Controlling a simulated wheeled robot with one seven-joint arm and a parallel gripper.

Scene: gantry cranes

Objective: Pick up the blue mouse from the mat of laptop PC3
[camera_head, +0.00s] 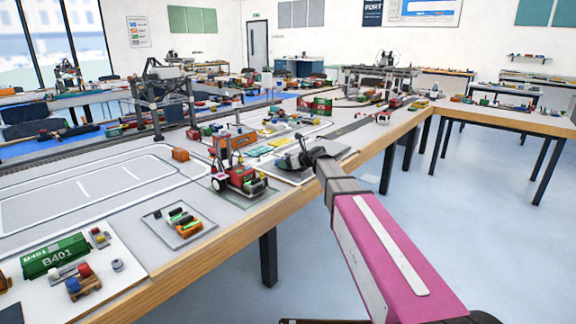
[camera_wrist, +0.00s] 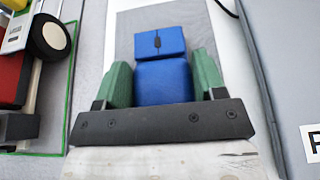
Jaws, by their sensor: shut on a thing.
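The blue mouse (camera_wrist: 162,78) is in the middle of the wrist view, with a dark scroll wheel on its far part. My gripper (camera_wrist: 163,80) has its green fingers on both sides of the mouse, shut on it. The grey mat (camera_wrist: 128,25) lies beneath and beyond the mouse; whether the mouse touches it I cannot tell. A grey surface with a white label beginning with "P" (camera_wrist: 312,140), perhaps laptop PC3, is at the right edge. In the head view my gripper (camera_head: 296,160) is over the bench near its front edge, and the mouse is not clear there.
A red wheeled vehicle (camera_head: 238,176) stands close left of my gripper; its white wheel (camera_wrist: 50,36) shows in the wrist view. A tray of coloured pieces (camera_head: 180,222) and a green B401 container (camera_head: 55,256) lie nearer. The floor right of the bench is clear.

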